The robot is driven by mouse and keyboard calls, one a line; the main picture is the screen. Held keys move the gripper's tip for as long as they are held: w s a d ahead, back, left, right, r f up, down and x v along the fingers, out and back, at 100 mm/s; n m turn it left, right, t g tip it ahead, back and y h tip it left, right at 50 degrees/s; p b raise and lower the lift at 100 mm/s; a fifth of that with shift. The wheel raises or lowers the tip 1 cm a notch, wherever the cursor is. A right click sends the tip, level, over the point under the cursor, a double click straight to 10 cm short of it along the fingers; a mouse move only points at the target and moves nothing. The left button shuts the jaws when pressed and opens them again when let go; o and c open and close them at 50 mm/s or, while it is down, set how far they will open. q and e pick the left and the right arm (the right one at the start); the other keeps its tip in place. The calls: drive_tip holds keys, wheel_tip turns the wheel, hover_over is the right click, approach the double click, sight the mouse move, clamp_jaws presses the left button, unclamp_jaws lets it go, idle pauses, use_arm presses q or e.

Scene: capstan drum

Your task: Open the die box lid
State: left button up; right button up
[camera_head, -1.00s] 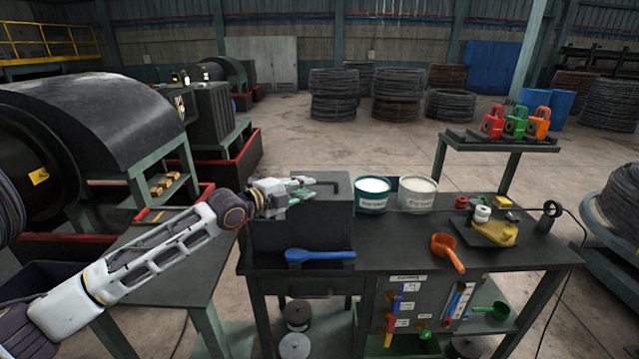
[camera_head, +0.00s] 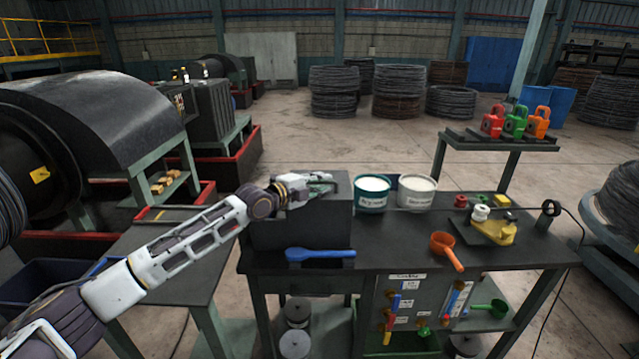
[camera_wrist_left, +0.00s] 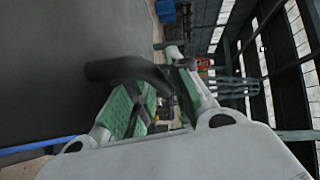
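The die box (camera_head: 300,228) is a dark grey block on the left part of the workbench, and its lid looks shut. My left gripper (camera_head: 322,181) is over the top of the box and covers most of the lid handle in the head view. In the left wrist view, the dark curved handle (camera_wrist_left: 125,69) runs from the lid's grey face (camera_wrist_left: 45,75) to between the green-padded fingers (camera_wrist_left: 160,85). The fingers look apart, with gaps beside the handle; firm contact cannot be made out. My right gripper is not in view.
A blue spoon-like tool (camera_head: 320,254) lies in front of the box. Two labelled tubs (camera_head: 372,194) stand close to its right. An orange scoop (camera_head: 447,250) and a yellow tool (camera_head: 500,232) lie farther right on the workbench (camera_head: 400,232).

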use_arm(q)
clamp_jaws()
drive_tip(key=shift+r, duration=0.1)
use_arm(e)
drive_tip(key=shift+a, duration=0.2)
